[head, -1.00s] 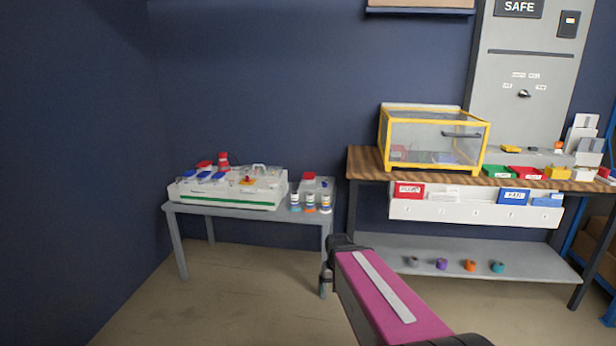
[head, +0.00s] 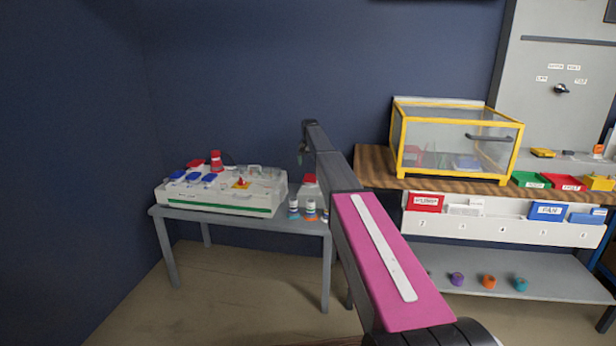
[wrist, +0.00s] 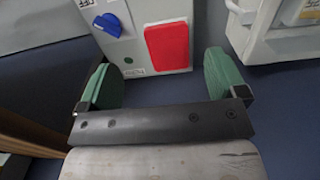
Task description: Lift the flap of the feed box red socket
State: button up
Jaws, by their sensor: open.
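A red socket flap (wrist: 167,47) lies closed and flat against a pale box (wrist: 137,12) in the wrist view. A blue knob (wrist: 108,24) sits beside it on the same face. In the head view, a small grey box (head: 309,192) with a red flap (head: 309,179) stands on the grey table; I take it as the feed box, though I cannot read its name. My gripper (wrist: 160,76) is open and empty, its green fingers apart just short of the red flap. In the head view my gripper (head: 303,154) is above the small box, small and partly hidden by my arm.
A white unit (head: 225,203) with blue and red caps stands left of the small box. Several small bottles (head: 310,211) stand in front of the box. A yellow-framed clear case (head: 455,145) sits on the wooden bench (head: 375,165) at right. Blue wall is behind.

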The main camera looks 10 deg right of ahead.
aim_at(309, 180)
jog(key=f, duration=0.3)
jog(key=w+f, duration=0.1)
jog(key=f, duration=0.6)
jog(key=shift+w, duration=0.3)
jog(key=shift+r, duration=0.1)
jog(key=c, duration=1.2)
